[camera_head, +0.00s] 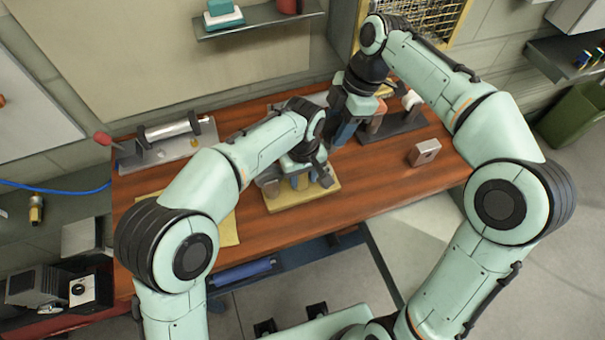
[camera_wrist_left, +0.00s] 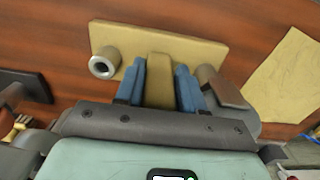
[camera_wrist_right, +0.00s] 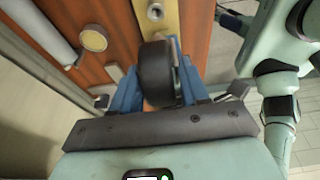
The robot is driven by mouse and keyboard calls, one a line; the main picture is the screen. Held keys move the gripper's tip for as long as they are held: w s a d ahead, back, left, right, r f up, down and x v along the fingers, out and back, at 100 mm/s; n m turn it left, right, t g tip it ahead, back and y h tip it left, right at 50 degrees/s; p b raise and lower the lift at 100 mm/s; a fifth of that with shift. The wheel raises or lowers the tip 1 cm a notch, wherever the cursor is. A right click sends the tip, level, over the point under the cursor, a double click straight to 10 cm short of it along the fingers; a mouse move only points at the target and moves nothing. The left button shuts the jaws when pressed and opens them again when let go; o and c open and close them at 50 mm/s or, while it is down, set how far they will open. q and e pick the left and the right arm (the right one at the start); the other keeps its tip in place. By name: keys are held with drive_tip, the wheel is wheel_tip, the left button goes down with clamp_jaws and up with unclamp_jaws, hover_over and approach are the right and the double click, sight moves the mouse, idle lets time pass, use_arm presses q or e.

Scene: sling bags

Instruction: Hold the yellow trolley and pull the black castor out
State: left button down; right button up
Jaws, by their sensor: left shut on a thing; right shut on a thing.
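The yellow trolley stands on the wooden table as a yellow plate (camera_head: 322,191) below my left gripper; the plate also shows in the left wrist view (camera_wrist_left: 210,50). My left gripper (camera_head: 300,180) is shut on a yellow upright (camera_wrist_left: 158,82) of it, a blue finger on each side. My right gripper (camera_head: 350,125) is higher and further back, over the rear of the table. It is shut on the black castor (camera_wrist_right: 155,75), whose dark wheel sits between the blue fingers. A yellow strip (camera_wrist_right: 160,25) shows just beyond the castor. I cannot tell whether the two touch.
A grey stand (camera_head: 405,122) with a white cylinder is right of my right gripper. A small metal block (camera_head: 424,152) lies on the table (camera_head: 390,175) towards its right end. A grey fixture with a red-knobbed lever (camera_head: 160,150) stands at the left back. A yellow sheet lies left of the trolley.

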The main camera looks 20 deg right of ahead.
use_arm(q)
drive_tip(key=c, duration=0.6)
unclamp_jaws()
wheel_tip(320, 180, up, 12)
drive_tip(key=shift+r, duration=0.1)
